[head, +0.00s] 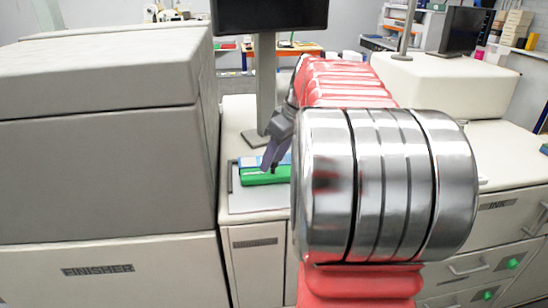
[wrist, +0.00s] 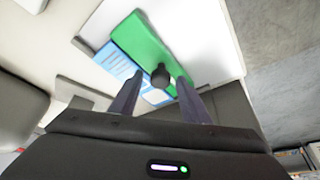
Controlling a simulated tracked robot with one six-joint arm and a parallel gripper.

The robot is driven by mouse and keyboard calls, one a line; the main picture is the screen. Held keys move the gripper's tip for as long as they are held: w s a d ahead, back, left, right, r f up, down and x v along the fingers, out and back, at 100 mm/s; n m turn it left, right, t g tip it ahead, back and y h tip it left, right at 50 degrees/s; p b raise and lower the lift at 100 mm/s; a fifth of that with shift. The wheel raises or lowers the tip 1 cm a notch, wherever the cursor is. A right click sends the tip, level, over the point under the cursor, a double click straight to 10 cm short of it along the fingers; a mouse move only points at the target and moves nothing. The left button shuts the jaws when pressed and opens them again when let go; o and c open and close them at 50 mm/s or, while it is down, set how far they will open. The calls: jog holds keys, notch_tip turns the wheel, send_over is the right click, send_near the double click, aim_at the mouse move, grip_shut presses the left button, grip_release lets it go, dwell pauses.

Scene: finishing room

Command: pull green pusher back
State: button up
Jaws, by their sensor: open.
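The green pusher (head: 264,176) is a flat green bar on a light tray (head: 250,202) between the finisher and my arm. It also shows in the wrist view (wrist: 148,50), with a dark round knob (wrist: 160,76) standing on it. A blue and white printed stack (wrist: 122,68) lies against the pusher. My gripper (head: 272,168) is over the pusher, its right part hidden by my arm in the head view. In the wrist view my gripper (wrist: 164,88) is open, with one finger on each side of the knob's line. I cannot tell whether the fingers reach around it.
The large finisher cabinet (head: 105,150) stands close on the left. A monitor on a post (head: 265,85) rises just behind the tray. A cream cabinet with drawers (head: 490,205) is on the right.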

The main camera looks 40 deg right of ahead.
jog(key=shift+c, duration=0.5)
grip_shut()
